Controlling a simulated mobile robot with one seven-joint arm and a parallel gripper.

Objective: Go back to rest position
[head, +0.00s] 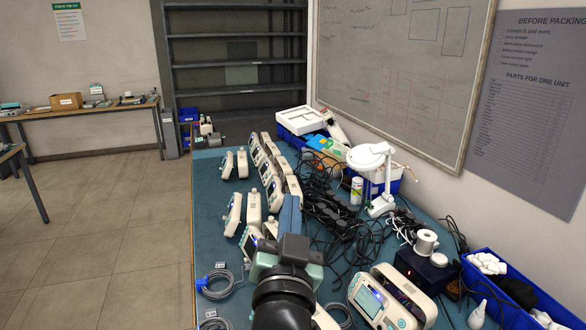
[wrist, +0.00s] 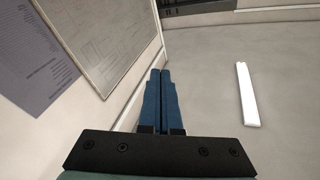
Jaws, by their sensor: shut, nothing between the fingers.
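My gripper (wrist: 161,75) shows in the wrist view with its two blue fingers together and nothing between them. In the head view my arm rises from the bottom middle, and the blue fingers of my gripper (head: 291,202) point away from me over the teal work table (head: 213,180). No object touches the fingers in that view.
White monitors (head: 270,185) stand in rows near and behind my arm, with a larger one (head: 378,300) at its right. Black cables (head: 340,225), a white lamp (head: 370,157) and a blue bin (head: 530,310) fill the right side. Open floor (head: 100,220) lies left.

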